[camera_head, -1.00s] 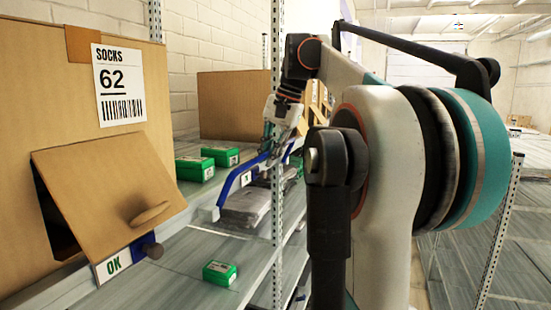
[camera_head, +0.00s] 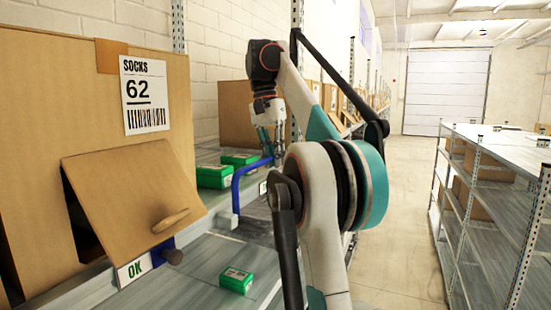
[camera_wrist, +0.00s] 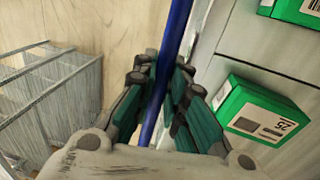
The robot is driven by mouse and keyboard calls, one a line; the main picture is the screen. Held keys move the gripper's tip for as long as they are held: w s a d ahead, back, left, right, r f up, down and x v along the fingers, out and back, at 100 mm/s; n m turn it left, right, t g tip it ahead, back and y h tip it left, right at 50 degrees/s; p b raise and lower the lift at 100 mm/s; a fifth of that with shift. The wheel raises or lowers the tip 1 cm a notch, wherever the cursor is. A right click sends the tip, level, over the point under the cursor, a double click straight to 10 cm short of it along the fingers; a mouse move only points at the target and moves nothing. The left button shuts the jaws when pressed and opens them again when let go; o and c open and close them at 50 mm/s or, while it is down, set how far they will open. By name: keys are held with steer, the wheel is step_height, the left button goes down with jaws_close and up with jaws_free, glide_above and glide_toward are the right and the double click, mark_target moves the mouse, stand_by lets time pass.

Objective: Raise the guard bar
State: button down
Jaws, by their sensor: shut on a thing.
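The blue guard bar (camera_head: 236,192) stands at the shelf's front, right of the large carton. Its near leg rises steeply from a pivot at the shelf edge, then it bends back toward my gripper (camera_head: 271,150). My gripper is shut on the bar at its far part. In the wrist view the blue bar (camera_wrist: 178,32) runs between the dark teal fingers of my gripper (camera_wrist: 163,78). The bar's far end is hidden behind my arm in the head view.
A SOCKS 62 carton (camera_head: 95,120) with a tilted flap stands at left. Several green boxes lie on the shelf, one near the front (camera_head: 236,279). A grey flat pack (camera_head: 254,222) lies behind the bar. The right aisle floor (camera_head: 400,230) is clear.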

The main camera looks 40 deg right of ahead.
steer(key=shift+r, duration=0.1)
steer(key=c, duration=1.6)
jaws_free()
steer(key=shift+w, duration=0.15)
